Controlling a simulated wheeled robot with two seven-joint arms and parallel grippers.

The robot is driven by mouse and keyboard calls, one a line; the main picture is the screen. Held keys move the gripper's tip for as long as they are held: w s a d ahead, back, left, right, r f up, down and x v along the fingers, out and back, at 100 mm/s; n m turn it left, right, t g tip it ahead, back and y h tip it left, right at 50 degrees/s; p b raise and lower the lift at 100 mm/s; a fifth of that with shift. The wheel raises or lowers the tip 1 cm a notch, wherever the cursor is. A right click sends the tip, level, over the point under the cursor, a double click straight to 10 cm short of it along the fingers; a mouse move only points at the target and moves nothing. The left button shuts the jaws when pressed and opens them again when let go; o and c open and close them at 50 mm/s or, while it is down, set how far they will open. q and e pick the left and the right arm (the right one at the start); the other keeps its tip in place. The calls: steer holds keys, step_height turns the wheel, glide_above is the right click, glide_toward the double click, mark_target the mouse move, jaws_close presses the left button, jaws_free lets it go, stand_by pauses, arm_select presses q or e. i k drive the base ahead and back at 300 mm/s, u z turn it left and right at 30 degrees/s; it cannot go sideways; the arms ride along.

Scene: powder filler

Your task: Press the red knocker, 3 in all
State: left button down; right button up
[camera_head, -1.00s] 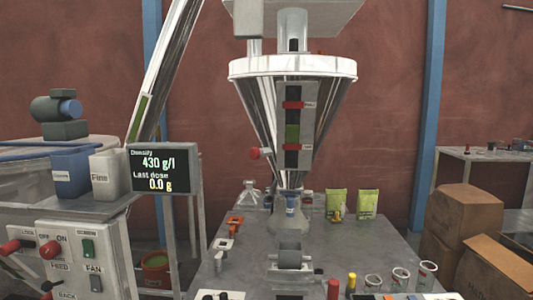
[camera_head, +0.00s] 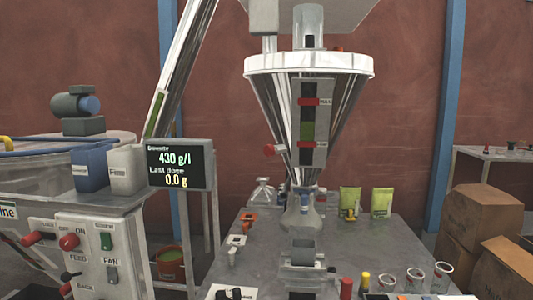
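The red knocker is most likely the round red knob (camera_head: 269,150) on a short stem at the left side of the steel cone hopper (camera_head: 280,100). Nothing touches it. The hopper's sight strip (camera_head: 308,125) has red marks and a green band. A display (camera_head: 181,164) at left reads density 430 g/l and last dose 0.0 g. Neither of my grippers shows in the head view.
A control panel (camera_head: 92,245) with red knobs stands at left. Under the hopper is a glass flask (camera_head: 303,215) on the grey table (camera_head: 375,245). Green pouches (camera_head: 381,202), jars (camera_head: 414,280) and a red cylinder (camera_head: 346,288) stand on it. Cardboard boxes (camera_head: 475,215) are at right.

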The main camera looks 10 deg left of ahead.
mark_target(269, 150)
steer(key=u, duration=0.4)
steer(key=i, duration=1.15)
steer(key=z, duration=0.4)
